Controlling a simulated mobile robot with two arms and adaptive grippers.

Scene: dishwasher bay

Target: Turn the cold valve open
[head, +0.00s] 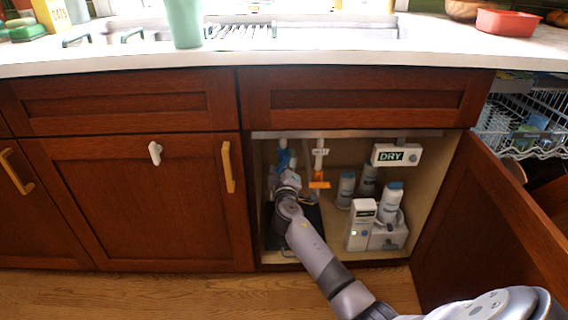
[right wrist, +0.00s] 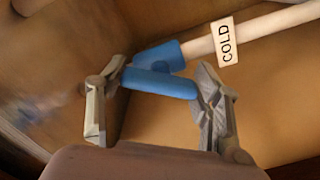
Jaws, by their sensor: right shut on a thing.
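The cold valve has a blue handle (right wrist: 160,83) on a white pipe with a tag (right wrist: 226,41) reading COLD. In the right wrist view the handle lies crosswise between the fingers of my right gripper (right wrist: 158,92), which is shut on it. In the head view the gripper (head: 287,166) is inside the open cabinet under the sink, at its left side. Blue valve parts (head: 283,145) show just above it, partly hidden by the gripper. My left gripper is in neither view.
An orange valve handle (head: 319,184) on a tagged pipe is just right of my right gripper. White bottles (head: 391,197) and a white device (head: 361,225) stand at the cabinet's right.

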